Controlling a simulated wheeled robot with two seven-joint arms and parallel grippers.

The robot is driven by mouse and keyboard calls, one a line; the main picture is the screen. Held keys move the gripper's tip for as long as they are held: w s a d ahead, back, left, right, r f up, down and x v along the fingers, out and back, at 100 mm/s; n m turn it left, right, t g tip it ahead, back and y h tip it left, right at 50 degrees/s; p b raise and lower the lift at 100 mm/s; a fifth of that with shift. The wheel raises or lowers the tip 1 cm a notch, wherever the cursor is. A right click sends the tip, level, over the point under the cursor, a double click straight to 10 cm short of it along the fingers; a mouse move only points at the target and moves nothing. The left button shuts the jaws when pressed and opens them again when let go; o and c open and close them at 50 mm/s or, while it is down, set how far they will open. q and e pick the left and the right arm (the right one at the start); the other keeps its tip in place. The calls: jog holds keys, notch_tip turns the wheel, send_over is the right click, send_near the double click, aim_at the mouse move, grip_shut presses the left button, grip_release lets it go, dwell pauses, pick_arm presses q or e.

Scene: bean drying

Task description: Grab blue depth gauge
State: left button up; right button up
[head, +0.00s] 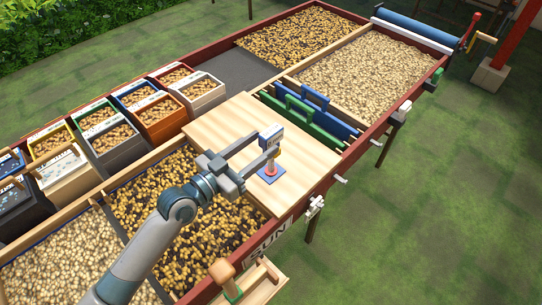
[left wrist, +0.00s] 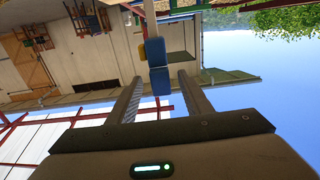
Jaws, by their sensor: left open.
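The blue depth gauge (head: 270,172) stands upright on the pale wooden board (head: 215,122). It has a blue square base, a thin red and white stem and a blue and white head. My left gripper (head: 267,143) is open, with its fingertips at the gauge's head, one on either side as seen from the head camera. In the left wrist view a blue block (left wrist: 160,82), seemingly part of the gauge, shows between the two open fingers (left wrist: 160,80). Whether either finger touches it I cannot tell. My right gripper is not in view.
Green and blue handled racks (head: 310,118) stand at the board's far right edge. Bean-filled bins (head: 160,118) line the left side. Trays of beans lie before and behind the board, inside a red table frame (head: 330,178). A wooden-handled tool (head: 222,272) is at the front.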

aim_at(271, 136)
pick_arm(q)
jog(key=shift+x, duration=2.35)
jog(key=shift+r, duration=0.15)
grip_shut()
